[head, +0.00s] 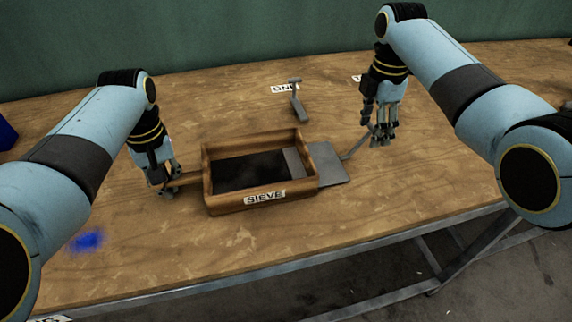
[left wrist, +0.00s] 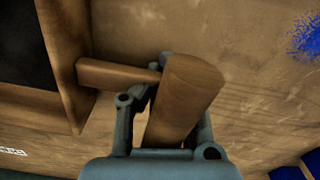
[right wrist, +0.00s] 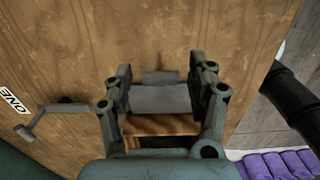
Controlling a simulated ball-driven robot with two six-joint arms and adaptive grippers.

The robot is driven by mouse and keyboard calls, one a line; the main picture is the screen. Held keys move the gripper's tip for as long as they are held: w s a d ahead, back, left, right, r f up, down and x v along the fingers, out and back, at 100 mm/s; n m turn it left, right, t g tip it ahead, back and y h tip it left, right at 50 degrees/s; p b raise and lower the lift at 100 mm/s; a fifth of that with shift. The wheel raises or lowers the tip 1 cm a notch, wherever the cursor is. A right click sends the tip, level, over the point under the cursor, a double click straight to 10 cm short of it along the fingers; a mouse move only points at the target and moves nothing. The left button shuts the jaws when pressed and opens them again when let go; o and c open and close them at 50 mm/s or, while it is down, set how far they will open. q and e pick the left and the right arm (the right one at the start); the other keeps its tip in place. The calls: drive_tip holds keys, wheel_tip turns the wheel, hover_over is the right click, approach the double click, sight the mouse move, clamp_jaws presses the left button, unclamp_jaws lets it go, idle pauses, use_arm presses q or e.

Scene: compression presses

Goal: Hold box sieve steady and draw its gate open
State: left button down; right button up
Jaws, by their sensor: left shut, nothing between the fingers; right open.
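The box sieve (head: 262,198) is a wooden tray labelled SIEVE with a dark mesh floor (head: 245,172). Its grey gate plate (head: 327,163) sticks out of the right side, with a grey rod handle (head: 352,150) rising toward my right gripper. My left gripper (head: 166,182) is shut at the wooden handle (left wrist: 188,100) on the box's left side; the handle overlaps the fingers in the left wrist view, and their tips are partly hidden. My right gripper (head: 376,136) is open, its fingers on either side of the grey gate grip (right wrist: 160,98) in the right wrist view.
A small grey lever-like tool (head: 297,100) lies behind the sieve near a white label (head: 284,89). A blue stain (head: 87,241) marks the table (head: 200,240) at the front left.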

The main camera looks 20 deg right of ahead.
wheel_tip(320, 180, up, 11)
drive_tip(key=shift+r, duration=0.2)
use_arm(q)
drive_tip(key=c, duration=1.4)
unclamp_jaws()
